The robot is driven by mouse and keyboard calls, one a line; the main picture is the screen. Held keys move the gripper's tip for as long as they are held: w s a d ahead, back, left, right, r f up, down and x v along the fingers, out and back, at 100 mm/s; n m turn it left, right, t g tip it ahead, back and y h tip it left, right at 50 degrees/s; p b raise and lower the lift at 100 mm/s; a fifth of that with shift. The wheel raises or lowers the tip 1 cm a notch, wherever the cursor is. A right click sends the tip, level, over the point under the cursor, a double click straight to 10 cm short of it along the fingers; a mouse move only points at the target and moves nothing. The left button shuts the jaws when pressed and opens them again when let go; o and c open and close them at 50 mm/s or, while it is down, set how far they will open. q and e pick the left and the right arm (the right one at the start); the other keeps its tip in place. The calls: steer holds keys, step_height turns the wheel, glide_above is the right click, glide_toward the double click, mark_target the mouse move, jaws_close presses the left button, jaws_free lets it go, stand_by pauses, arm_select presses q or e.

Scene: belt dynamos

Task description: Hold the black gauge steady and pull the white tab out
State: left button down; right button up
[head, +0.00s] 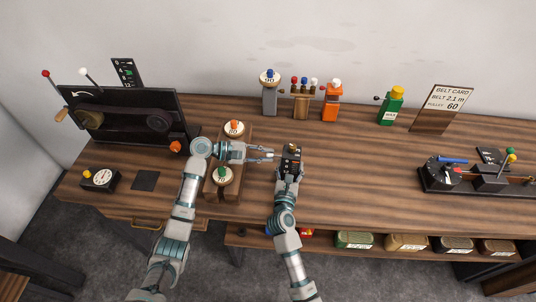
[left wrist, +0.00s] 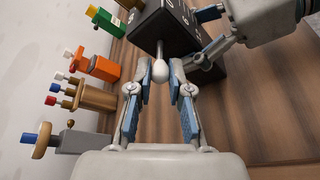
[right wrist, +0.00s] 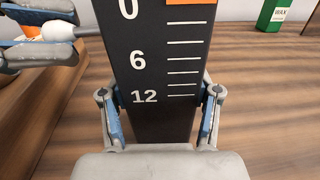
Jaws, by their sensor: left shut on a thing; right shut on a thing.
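The black gauge (head: 291,158) stands near the middle of the bench, with a printed scale on its face in the right wrist view (right wrist: 150,60). My right gripper (right wrist: 160,112) is shut on the gauge's sides, low on the scale. The white tab (left wrist: 160,71) is a small rounded knob on a thin stem at the gauge's side. My left gripper (head: 271,155) comes from the left and is shut on the tab, one finger on each side. The tab also shows at the upper left of the right wrist view (right wrist: 58,29).
A wooden stand with orange (head: 234,127) and green (head: 222,175) knobbed discs lies under my left arm. A black crank machine (head: 125,120) is at left. Orange (head: 331,105) and green (head: 391,108) bottles stand behind. A black dial base (head: 445,176) is at right. Bench between is clear.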

arm_select(q)
steer(key=c, duration=1.1)
jaws_free()
steer(key=shift+a, duration=0.15)
arm_select(e)
steer(key=shift+d+f, duration=0.1)
steer(key=shift+f, duration=0.1)
arm_select(q)
steer(key=shift+o, duration=0.2)
steer(key=v, duration=1.2)
steer(key=shift+f, duration=0.2)
arm_select(e)
steer(key=o, duration=1.5)
arm_select(q)
steer(key=shift+a, duration=0.1)
arm_select(e)
steer(key=shift+o, duration=1.1)
steer(key=shift+r, duration=0.1)
